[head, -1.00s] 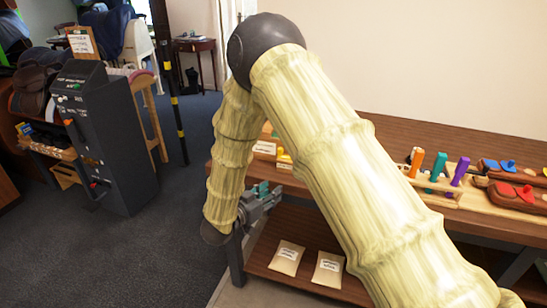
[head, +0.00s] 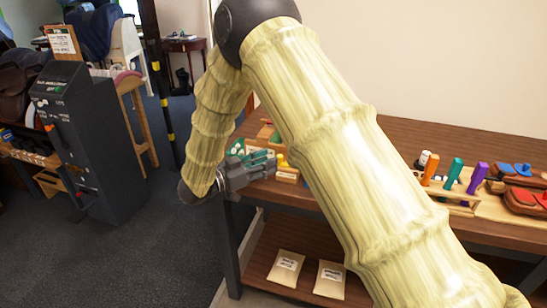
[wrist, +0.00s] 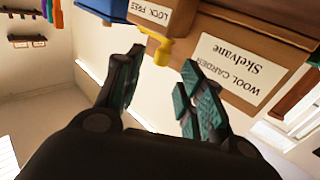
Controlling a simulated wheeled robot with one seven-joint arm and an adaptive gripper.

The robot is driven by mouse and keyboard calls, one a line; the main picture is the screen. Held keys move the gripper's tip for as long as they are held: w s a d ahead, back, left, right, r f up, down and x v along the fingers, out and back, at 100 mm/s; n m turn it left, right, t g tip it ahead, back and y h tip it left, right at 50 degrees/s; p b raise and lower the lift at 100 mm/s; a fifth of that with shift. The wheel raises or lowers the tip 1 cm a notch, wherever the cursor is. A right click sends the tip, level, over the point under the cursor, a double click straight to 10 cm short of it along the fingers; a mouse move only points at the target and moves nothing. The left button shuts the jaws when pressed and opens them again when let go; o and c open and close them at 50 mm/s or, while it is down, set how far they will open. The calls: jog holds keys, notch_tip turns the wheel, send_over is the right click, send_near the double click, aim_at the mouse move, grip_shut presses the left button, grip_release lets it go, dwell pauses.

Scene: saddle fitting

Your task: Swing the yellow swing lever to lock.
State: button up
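The yellow swing lever (wrist: 162,51) shows in the wrist view at the top middle, on the wooden wool carder box (wrist: 284,65). A label reading "LOCK FREE" (wrist: 152,14) is next to it; the picture is upside down. In the head view the lever (head: 283,162) is a small yellow shape on the bench's left end. My gripper (head: 268,163) is just left of it. I see no clear contact, and the exact depth cannot be told.
The wooden bench (head: 420,135) carries orange, teal (head: 453,173) and purple upright handles and red and blue pieces at the right. Two packets (head: 287,267) lie on the lower shelf. A dark control cabinet (head: 85,140) stands at the left. My arm hides the bench's middle.

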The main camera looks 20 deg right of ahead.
jog(key=shift+x, duration=1.75)
grip_shut()
